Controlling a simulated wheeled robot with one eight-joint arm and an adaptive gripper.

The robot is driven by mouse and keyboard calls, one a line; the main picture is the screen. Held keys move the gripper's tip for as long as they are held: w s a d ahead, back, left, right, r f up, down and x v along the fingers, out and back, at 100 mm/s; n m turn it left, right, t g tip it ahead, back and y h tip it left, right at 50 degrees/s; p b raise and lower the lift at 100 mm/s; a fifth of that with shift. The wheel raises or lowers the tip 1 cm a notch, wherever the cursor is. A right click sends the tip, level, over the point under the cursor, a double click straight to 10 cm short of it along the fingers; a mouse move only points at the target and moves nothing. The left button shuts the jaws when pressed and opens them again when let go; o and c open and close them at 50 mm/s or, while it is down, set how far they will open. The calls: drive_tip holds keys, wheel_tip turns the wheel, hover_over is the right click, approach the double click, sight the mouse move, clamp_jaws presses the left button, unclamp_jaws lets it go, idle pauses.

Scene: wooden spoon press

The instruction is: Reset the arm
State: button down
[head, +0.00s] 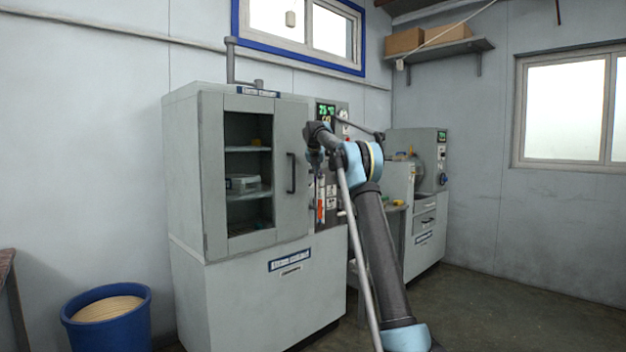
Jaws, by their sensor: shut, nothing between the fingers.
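My arm rises from the bottom right of the head view, in dark grey and light blue links, and bends over to the left at its top. My gripper (315,168) is small and dark at the arm's end, pointing down in front of the right part of the grey press cabinet (255,285). It is shut and empty. Its fingertips are too small to make out well, and I cannot tell its exact distance from the cabinet. The cabinet's windowed door (248,175) looks closed, with a dark handle at its right and shelves behind.
A blue bin (107,322) of pale material stands at lower left, beside a table edge (7,262). A second grey machine (428,243) stands behind my arm. A wall shelf (445,50) holds cardboard boxes. The floor (510,315) at right is clear.

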drive_tip(key=s+d+r, duration=0.3)
drive_tip(key=s+r, duration=0.1)
drive_tip(key=s+d+f+m+g, duration=0.1)
drive_tip(key=s+d+m, duration=0.35)
drive_tip(key=s, duration=0.55)
drive_tip(key=s+d+f+m+g, duration=0.1)
drive_tip(key=s+d+m, duration=0.2)
drive_tip(key=s+m, duration=0.5)
drive_tip(key=s+d+f+m+g, duration=0.1)
drive_tip(key=s+d+f+m, duration=0.2)
drive_tip(key=s, duration=0.9)
drive_tip(key=s+d+f+m+g, duration=0.1)
drive_tip(key=s+f+m, duration=0.3)
drive_tip(key=s, duration=0.7)
drive_tip(key=s+f+m+g, duration=0.1)
drive_tip(key=s+f+m, duration=0.6)
drive_tip(key=s+f, duration=0.9)
drive_tip(key=s+d+f+m+g+y, duration=0.1)
drive_tip(key=s+f+m, duration=0.6)
drive_tip(key=s+f, duration=0.8)
drive_tip(key=s, duration=0.5)
drive_tip(key=shift+s+d+f+m+g, duration=0.15)
drive_tip(key=shift+d+f+m+g, duration=0.05)
drive_tip(key=shift+f+m+g, duration=0.2)
drive_tip(key=shift+w+f, duration=0.2)
drive_tip(key=shift+w, duration=0.3)
